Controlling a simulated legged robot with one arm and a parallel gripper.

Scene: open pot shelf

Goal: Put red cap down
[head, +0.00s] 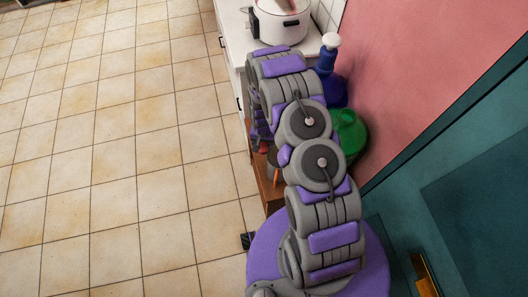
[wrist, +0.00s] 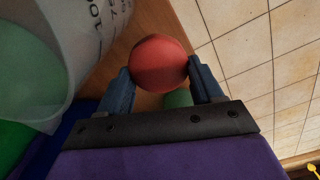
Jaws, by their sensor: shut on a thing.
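The red cap (wrist: 159,60) is round and smooth. In the wrist view it sits between the two blue fingertips of my gripper (wrist: 159,69), which is shut on it. A brown wooden surface (wrist: 154,23) shows behind the cap; I cannot tell whether the cap touches it. In the head view my arm hides most of the gripper, and only a small red patch (head: 263,150) shows beside the arm, above the wooden shelf (head: 271,192).
In the wrist view, a pale container with lettering (wrist: 92,45) is close on the left, and a green round thing (wrist: 178,98) is below the cap. Tiled floor (head: 120,150) is clear on the left.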

